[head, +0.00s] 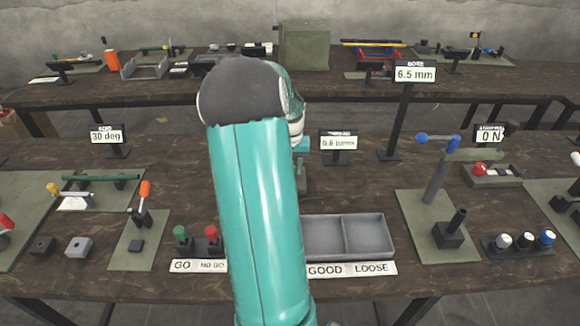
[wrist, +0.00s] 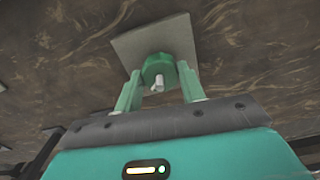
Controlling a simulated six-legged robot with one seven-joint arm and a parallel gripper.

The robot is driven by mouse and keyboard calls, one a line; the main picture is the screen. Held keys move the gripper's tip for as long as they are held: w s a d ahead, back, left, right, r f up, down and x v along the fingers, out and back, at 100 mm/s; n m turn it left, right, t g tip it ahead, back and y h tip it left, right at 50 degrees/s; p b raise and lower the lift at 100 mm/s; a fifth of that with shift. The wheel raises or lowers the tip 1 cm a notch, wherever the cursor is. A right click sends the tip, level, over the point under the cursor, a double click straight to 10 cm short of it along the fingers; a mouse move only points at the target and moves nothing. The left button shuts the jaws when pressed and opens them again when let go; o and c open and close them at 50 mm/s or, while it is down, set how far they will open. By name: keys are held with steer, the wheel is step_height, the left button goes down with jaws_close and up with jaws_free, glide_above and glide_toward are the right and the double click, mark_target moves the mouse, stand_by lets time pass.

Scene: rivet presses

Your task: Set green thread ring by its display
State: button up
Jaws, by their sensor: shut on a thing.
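The green thread ring (wrist: 157,68) shows in the wrist view, around a small pale stud (wrist: 157,88) in front of a square grey plate (wrist: 155,42). My gripper (wrist: 160,75) has its two green fingers on either side of the ring and is shut on it. In the head view my arm hides the ring and most of the gripper. The thread display (head: 339,142), a small black stand reading what looks like 0.6 turns, is just right of my arm's end.
A grey two-part tray (head: 345,238) marked GOOD and LOOSE is in front of the display. GO and NO GO gauges with green (head: 180,234) and red (head: 211,233) knobs stand left of my arm. The tall 6.5 mm display (head: 414,74) stands to the right.

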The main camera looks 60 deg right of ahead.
steer(key=n, duration=0.4)
steer(key=shift+n, duration=0.3)
steer(key=n, duration=0.5)
stand_by(0.4)
steer(key=o, duration=1)
steer(key=shift+c, duration=0.2)
steer(key=shift+r, duration=0.1)
step_height(320, 180, up, 14)
